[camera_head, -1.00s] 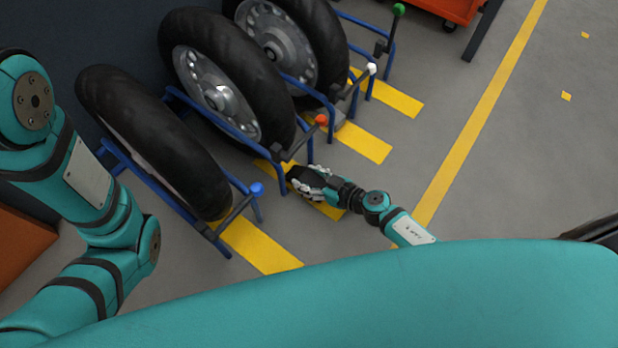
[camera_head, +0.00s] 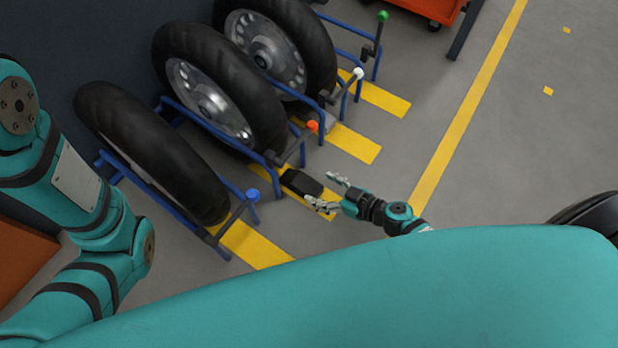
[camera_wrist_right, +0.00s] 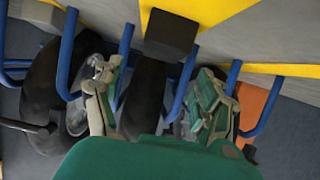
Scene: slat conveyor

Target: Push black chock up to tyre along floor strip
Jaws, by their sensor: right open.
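The black chock (camera_head: 301,184) lies on a yellow floor strip (camera_head: 325,207) in front of the middle tyre (camera_head: 268,128), near the rack's blue legs. In the right wrist view the chock (camera_wrist_right: 170,35) shows ahead, with a tyre (camera_wrist_right: 143,95) below it in the picture. Whether chock and tyre touch is unclear. My right gripper (camera_head: 320,190) is open, low at the chock's right end, with nothing between its fingers. Its two spread fingers show in the right wrist view (camera_wrist_right: 158,85). My left arm is at the left, its gripper out of frame.
Blue rack frames with blue (camera_head: 253,195), orange (camera_head: 312,126), white (camera_head: 358,74) and green (camera_head: 383,16) knobs stand around the chock.

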